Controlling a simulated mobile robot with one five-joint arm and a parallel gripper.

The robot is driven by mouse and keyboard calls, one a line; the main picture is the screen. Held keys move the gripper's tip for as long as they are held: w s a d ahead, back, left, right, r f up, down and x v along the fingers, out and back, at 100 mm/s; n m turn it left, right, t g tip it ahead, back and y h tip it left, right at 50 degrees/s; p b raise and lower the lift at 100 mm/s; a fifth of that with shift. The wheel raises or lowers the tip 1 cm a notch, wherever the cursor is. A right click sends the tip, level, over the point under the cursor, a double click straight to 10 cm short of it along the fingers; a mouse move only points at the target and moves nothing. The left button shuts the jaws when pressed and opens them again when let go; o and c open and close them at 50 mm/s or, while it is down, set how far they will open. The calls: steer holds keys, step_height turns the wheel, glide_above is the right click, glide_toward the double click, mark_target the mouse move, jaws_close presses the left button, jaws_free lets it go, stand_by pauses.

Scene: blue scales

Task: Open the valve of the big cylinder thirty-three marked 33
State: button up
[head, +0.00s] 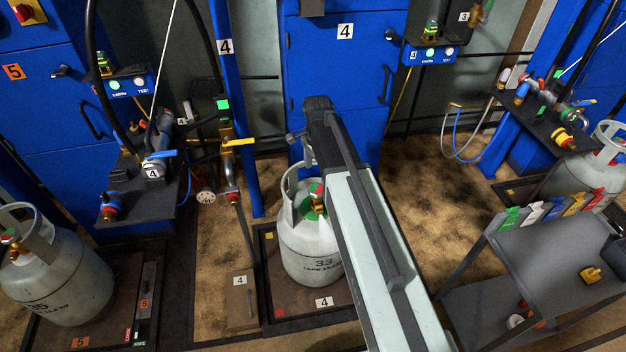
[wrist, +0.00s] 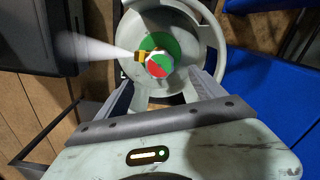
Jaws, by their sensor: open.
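The big grey cylinder marked 33 (head: 303,243) stands upright on the scale platform marked 4 in the head view, partly hidden by my arm. Its valve handwheel (head: 315,189) is red and green inside the collar. In the wrist view the collar (wrist: 207,35) is seen from above, with the red, green and white handwheel (wrist: 159,66) near the centre and a brass outlet pointing left. A whitish cone-shaped streak spreads left from that outlet. My gripper (wrist: 166,82) is open, its fingers apart on either side below the handwheel. Contact cannot be told.
Another grey cylinder (head: 60,270) stands at left, and one more (head: 605,150) at right. A grey cart (head: 555,255) with coloured tags stands at right. A hose stand with a yellow lever (head: 238,142) is left of cylinder 33. Blue cabinets (head: 335,80) stand behind.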

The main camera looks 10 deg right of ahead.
mark_target(316, 189)
steer(key=shift+s, duration=0.1)
step_height(316, 189, down, 8)
steer(key=b, duration=0.8)
steer(key=shift+r, duration=0.15)
steer(key=shift+c, duration=0.3)
steer(key=c, duration=1.3)
